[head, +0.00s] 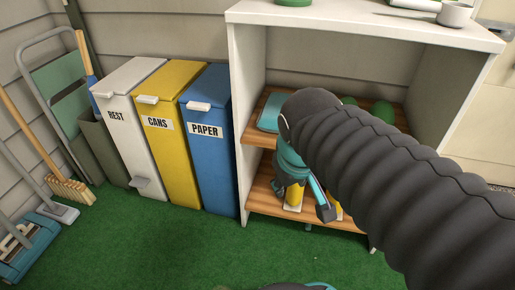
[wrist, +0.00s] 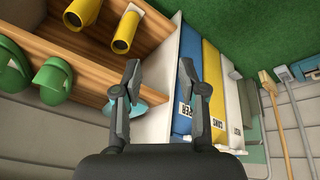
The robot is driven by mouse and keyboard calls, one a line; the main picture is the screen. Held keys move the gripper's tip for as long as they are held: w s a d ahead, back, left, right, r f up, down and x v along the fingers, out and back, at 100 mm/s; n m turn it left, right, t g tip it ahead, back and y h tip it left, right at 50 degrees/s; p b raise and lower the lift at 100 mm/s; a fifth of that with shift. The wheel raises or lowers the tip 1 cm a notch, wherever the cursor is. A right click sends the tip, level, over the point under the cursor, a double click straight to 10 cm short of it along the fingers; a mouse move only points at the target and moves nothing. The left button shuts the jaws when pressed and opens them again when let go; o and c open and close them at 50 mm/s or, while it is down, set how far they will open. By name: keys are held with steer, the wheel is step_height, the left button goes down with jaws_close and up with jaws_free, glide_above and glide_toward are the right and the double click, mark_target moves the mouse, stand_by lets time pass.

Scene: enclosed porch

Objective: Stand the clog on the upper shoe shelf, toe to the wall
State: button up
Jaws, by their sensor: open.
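My gripper (wrist: 160,80) is open, with nothing between its fingers. In the head view my gripper (head: 308,203) hangs in front of the shoe shelves, partly hidden by my arm. Two green rounded shapes, which look like clogs, are on the upper wooden shelf (head: 254,135); the left one (head: 348,101) and right one (head: 383,110) show above my arm. In the wrist view the nearer green clog (wrist: 52,78) and another green shape (wrist: 12,62) are left of my fingers, apart from them. I cannot tell which is the task's clog.
A flat teal thing (head: 270,113) lies at the upper shelf's left end. Yellow boots (wrist: 126,31) are on the lower shelf (head: 265,199). Blue (head: 208,150), yellow (head: 172,165) and white (head: 125,110) bins stand left of the unit. Green floor (head: 150,245) in front is clear.

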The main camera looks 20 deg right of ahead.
steer(key=shift+s+a+m+t+y, duration=0.3)
steer(key=shift+s+a+m+t, duration=0.1)
steer(key=shift+a, duration=0.3)
steer(key=shift+s+a+m+t+y, duration=0.3)
steer(key=shift+s+a+m+t, duration=0.1)
steer(key=shift+a, duration=0.25)
stand_by(0.3)
